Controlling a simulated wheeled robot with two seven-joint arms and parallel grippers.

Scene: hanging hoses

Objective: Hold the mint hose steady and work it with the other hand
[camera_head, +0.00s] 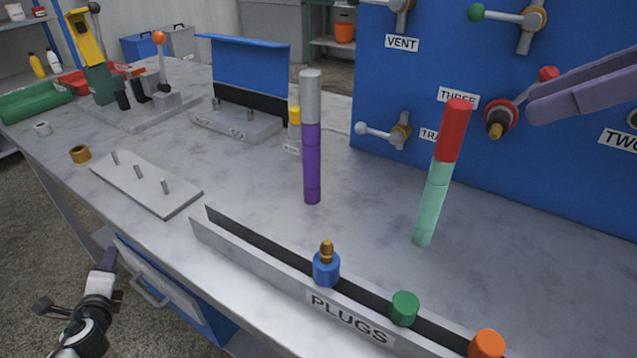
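The mint hose (434,200) hangs nearly upright, slightly tilted, over the right part of the bench, with a red upper section (453,130). Its lower end appears free. My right gripper (532,100) comes in from the right edge, its lavender fingers in front of the blue panel and to the right of the hose, apart from it in the picture. The fingers overlap in this view, so their opening is unclear. My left gripper (108,262) is low at the left, beyond the bench's front edge, far from the hose; its fingers are too small to judge.
A purple hose (312,165) with a grey top hangs left of the mint one. A plugs rack (240,247) along the front holds blue, green and orange plugs. The blue panel (385,90) behind carries valves, including a red one (500,118) by my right fingers.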

